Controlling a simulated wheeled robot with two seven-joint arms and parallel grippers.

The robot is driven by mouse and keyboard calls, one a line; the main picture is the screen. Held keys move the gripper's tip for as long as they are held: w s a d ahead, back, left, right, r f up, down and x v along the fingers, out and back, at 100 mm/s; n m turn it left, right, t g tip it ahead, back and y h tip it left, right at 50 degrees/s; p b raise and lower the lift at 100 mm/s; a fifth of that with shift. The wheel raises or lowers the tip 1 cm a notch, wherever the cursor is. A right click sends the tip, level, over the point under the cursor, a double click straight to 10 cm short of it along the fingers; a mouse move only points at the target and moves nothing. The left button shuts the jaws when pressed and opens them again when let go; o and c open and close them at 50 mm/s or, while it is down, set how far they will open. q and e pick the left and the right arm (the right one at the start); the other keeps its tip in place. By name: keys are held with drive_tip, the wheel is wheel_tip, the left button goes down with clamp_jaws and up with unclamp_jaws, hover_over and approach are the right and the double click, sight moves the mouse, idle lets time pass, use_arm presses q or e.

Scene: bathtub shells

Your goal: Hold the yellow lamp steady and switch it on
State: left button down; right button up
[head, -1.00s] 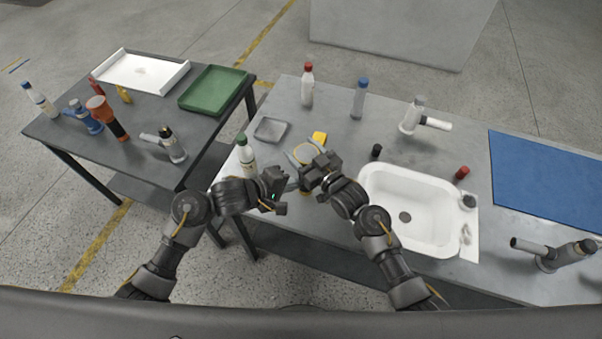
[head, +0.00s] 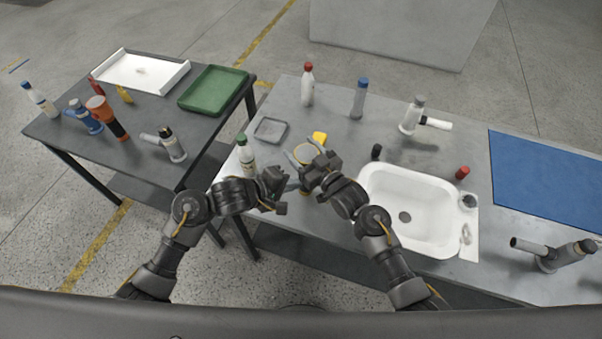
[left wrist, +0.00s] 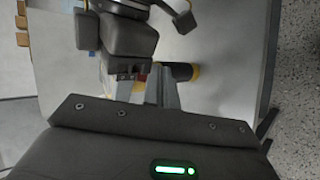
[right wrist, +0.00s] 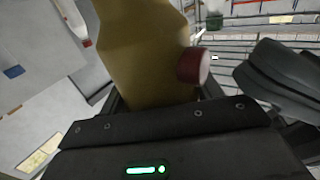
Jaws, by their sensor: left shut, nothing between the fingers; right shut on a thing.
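The yellow lamp (head: 304,151) is by the front edge of the sink counter, partly hidden by my right gripper (head: 296,156). In the right wrist view its yellow body (right wrist: 145,50) fills the space between the fingers, and a red button (right wrist: 192,66) sticks out of its side. My right gripper is shut on the lamp. My left gripper (head: 294,184) is shut and empty, close below the right one. In the left wrist view its fingertips (left wrist: 155,82) are beside the lamp's dark, yellow-ringed end (left wrist: 183,71). Whether they touch the button is not clear.
A green-capped bottle (head: 246,153) stands left of the grippers.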

use_arm(q)
drive_tip(key=shift+w, duration=0.15)
drive_tip(key=shift+w+d, duration=0.15)
drive_tip(key=shift+w, duration=0.1)
drive_tip(key=shift+w+d+r, duration=0.15)
drive_tip(key=shift+w, duration=0.25)
drive_tip(key=shift+w+d+r, duration=0.1)
drive_tip(key=shift+w+r, duration=0.05)
drive_tip(key=shift+w, duration=0.2)
idle(1.0)
drive_tip(key=shift+s, duration=0.15)
drive_tip(key=shift+s+a+r, duration=0.15)
drive_tip(key=shift+s+a, duration=0.05)
drive_tip(key=shift+s, duration=0.7)
drive_tip(key=shift+s+a+f, duration=0.1)
drive_tip(key=shift+s+a, duration=0.2)
drive_tip(key=shift+s, duration=0.55)
drive_tip(key=shift+s+a+f, duration=0.1)
drive_tip(key=shift+s+a, duration=0.25)
drive_tip(key=shift+s, duration=0.45)
drive_tip(key=shift+s+a+f, duration=0.1)
drive_tip(key=shift+s+a, duration=0.2)
drive_tip(key=shift+s, duration=0.55)
idle(2.3)
